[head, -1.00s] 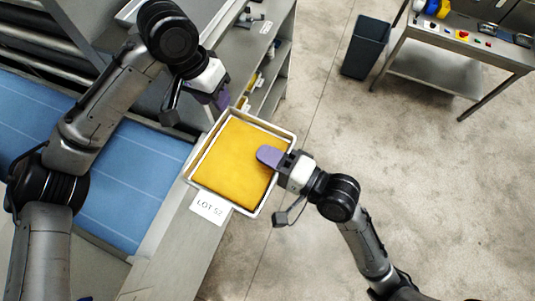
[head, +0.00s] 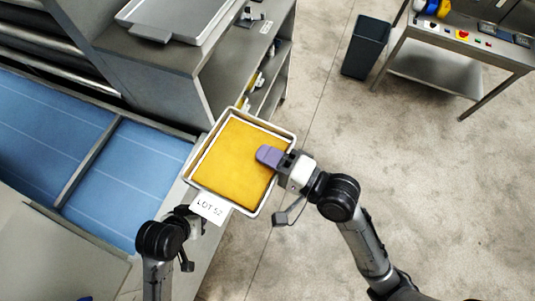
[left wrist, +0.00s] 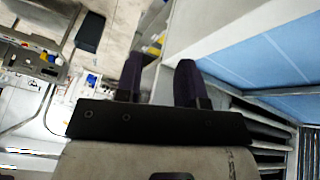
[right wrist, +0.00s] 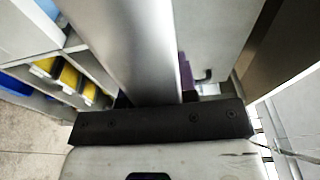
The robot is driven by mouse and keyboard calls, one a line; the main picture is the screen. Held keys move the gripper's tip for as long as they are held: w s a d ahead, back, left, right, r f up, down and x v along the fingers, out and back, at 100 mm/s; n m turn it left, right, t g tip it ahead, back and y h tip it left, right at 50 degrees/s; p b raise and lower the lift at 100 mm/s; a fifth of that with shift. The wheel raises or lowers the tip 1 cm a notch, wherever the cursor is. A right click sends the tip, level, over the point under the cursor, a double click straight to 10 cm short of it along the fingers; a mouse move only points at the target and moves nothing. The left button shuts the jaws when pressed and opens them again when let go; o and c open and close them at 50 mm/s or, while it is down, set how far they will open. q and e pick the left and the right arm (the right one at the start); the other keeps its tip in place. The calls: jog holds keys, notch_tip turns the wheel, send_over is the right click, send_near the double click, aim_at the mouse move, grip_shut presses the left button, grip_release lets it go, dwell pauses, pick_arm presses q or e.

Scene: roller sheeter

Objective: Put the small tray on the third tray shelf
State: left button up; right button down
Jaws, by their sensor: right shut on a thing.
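A small metal tray (head: 275,131) with a flat yellow sheet (head: 236,162) in it is in the middle of the head view. A white tag reading LOT 52 (head: 210,207) is at its lower left side. My right gripper (head: 271,156) is shut on the tray's right rim; the tray's metal wall (right wrist: 140,45) runs between its fingers in the right wrist view. My left gripper (left wrist: 160,82) is open and empty in the left wrist view. In the head view, its hand is near the tag and its fingertips are hidden. I cannot tell which shelf is the third.
A grey cabinet (head: 190,55) with open shelves (head: 262,92) stands behind the tray. A larger grey tray (head: 180,18) lies on its top. The blue sheeter belt (head: 130,170) is at left. A dark bin (head: 366,48) and a steel table (head: 450,70) stand at upper right. Floor at right is clear.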

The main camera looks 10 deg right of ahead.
pick_arm(q)
jog(key=s+a+f+y, duration=0.1)
jog(key=s+a, duration=0.2)
jog(key=s, duration=0.3)
jog(key=s+a+f+n+g+y, duration=0.1)
jog(key=s+a, duration=0.2)
jog(key=s, duration=0.4)
jog(key=shift+f+y, duration=0.25)
jog(key=shift+y, duration=0.15)
